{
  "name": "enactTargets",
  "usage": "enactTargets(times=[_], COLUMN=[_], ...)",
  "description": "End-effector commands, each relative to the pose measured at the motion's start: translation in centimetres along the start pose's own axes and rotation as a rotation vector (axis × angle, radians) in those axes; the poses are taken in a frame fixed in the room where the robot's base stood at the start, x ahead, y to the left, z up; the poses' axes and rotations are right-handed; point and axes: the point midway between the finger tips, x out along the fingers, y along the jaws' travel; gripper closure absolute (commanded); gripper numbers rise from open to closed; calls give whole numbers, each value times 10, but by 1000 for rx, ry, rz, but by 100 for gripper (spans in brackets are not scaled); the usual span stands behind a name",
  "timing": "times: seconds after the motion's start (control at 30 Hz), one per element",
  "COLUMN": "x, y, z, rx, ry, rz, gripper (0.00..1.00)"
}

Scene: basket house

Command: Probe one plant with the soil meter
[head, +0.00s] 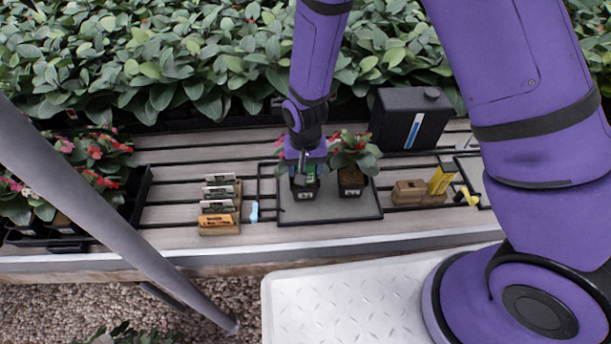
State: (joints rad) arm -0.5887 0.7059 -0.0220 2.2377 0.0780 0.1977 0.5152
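My gripper (306,163) points down over the left of two small potted plants, right at its leaves. A small bright green piece (311,171) shows at the fingertips; it may be the soil meter, but it is too small to be sure. The fingers are mostly hidden, so I cannot tell whether they are shut on it or whether it touches the soil. The left plant's black pot (305,191) has a white label and stands upright on a dark grey tray (330,209). The right plant (352,165), with red flowers and a similar pot, stands beside it.
A wooden holder with labelled cards (220,228) stands left of the tray, with a light blue item (254,212) between. A black canister (410,118) stands behind right. A wooden block (408,193) and yellow item (441,179) lie right. Flowering plants fill a crate (137,195) left.

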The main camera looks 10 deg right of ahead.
Motion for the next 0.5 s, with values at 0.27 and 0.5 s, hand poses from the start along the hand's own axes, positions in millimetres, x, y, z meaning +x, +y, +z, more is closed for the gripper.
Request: enactTargets(times=[0.27, 0.5], x=[0, -7], y=[0, 0], z=[0, 0], rx=[0, 0], ry=[0, 1], rz=[0, -1], gripper=[15, 15])
